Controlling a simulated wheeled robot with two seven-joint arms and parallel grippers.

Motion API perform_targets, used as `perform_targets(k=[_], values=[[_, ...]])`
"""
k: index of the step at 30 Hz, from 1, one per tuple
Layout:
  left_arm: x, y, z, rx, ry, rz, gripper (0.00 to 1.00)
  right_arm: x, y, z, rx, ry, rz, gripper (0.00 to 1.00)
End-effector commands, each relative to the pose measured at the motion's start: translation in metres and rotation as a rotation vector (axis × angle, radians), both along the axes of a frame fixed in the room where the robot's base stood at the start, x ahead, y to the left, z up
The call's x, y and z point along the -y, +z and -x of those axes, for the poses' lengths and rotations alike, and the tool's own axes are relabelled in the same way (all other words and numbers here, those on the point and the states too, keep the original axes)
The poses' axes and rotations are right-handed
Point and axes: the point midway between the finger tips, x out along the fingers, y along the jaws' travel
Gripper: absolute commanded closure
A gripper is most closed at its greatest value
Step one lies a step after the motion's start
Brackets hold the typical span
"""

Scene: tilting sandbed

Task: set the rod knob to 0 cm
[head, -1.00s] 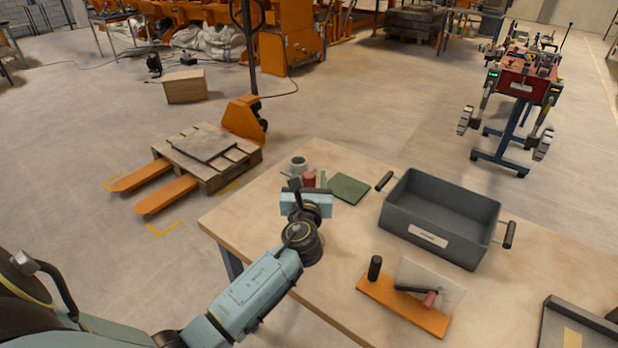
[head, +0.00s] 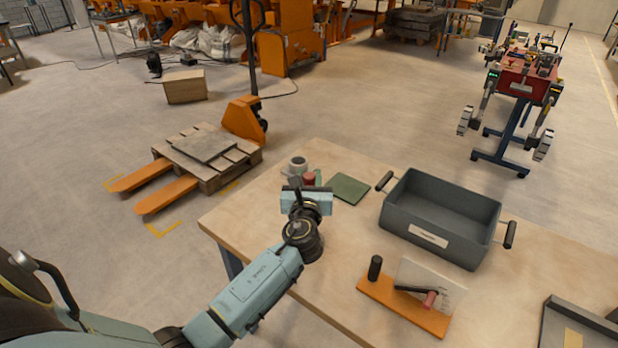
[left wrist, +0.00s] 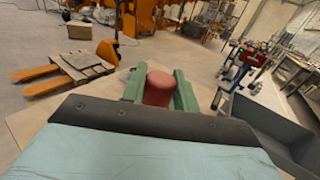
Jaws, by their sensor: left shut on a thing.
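My left gripper (left wrist: 160,92) has green fingers closed on both sides of a red, round-topped cylinder (left wrist: 158,88). In the head view, my left gripper (head: 307,186) is at the table's far left part, with the red cylinder (head: 309,178) partly hidden by it. I cannot tell what the cylinder's lower end joins. An orange base (head: 385,297) on the table carries a black upright post (head: 375,268), a pale plate (head: 440,280) and a dark bar with a red end (head: 429,299). No centimetre scale is readable. My right gripper is not in view.
A grey tray (head: 428,238) with black side handles stands right of my left gripper. A dark-edged tray (head: 575,328) is at the lower right.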

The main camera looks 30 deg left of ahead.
Motion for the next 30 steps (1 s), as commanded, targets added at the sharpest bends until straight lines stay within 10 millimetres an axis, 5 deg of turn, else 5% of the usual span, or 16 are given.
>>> perform_targets(k=[9, 21, 22, 26, 30], values=[[0.000, -0.052, 0.000, -0.004, -0.001, 0.001, 1.00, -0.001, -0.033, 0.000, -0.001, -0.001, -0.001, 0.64], [0.001, -0.060, 0.002, -0.011, -0.001, 0.004, 1.00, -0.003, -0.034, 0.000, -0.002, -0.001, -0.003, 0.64], [0.001, -0.060, 0.002, -0.012, -0.001, 0.005, 0.67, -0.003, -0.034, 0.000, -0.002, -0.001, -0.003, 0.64], [0.001, -0.058, 0.001, -0.009, -0.001, 0.004, 0.50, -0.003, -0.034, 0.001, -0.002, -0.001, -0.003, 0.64], [0.000, -0.056, 0.001, -0.006, -0.001, 0.002, 0.49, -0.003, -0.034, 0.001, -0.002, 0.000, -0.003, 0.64]])
